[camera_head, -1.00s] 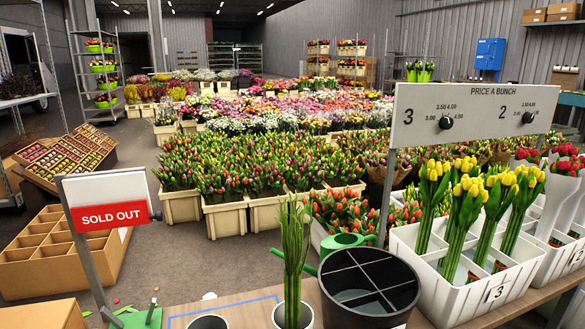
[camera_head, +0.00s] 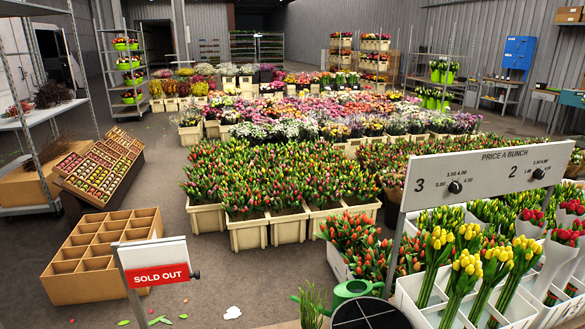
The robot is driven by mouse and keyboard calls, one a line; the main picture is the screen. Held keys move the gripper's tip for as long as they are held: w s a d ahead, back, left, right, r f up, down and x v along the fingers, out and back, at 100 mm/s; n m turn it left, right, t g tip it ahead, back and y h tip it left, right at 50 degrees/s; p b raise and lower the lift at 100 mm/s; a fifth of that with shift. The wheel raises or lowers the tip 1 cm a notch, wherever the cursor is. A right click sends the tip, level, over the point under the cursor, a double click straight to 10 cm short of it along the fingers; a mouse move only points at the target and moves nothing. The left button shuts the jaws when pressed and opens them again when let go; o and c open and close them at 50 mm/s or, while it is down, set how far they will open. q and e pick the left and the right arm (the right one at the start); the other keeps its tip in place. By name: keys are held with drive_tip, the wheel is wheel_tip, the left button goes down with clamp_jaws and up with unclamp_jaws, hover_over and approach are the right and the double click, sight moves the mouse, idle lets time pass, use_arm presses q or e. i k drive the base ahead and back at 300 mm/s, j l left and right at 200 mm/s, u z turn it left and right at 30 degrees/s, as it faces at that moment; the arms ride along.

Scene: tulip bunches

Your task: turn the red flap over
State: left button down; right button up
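The red flap (camera_head: 158,275) hangs on the front of a white sign panel (camera_head: 155,254) at the lower left. Its face reads "SOLD OUT" in white letters. The sign is fixed to a grey post (camera_head: 131,298), and a small dark knob (camera_head: 196,275) sticks out at the flap's right end. Neither of my grippers is in view.
A price board (camera_head: 480,178) with two knobs stands at the right above white crates of tulips (camera_head: 470,285). A black divided bucket (camera_head: 368,314) and green watering can (camera_head: 348,292) are at the bottom.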

sight(148, 277)
drive_tip(key=i+l+u, duration=0.1)
drive_tip(key=u, duration=0.25)
drive_tip(key=l+u, duration=0.25)
drive_tip(key=u, duration=0.15)
drive_tip(key=i+l+u, duration=0.1)
drive_tip(key=u, duration=0.25)
drive_tip(key=l, duration=0.1)
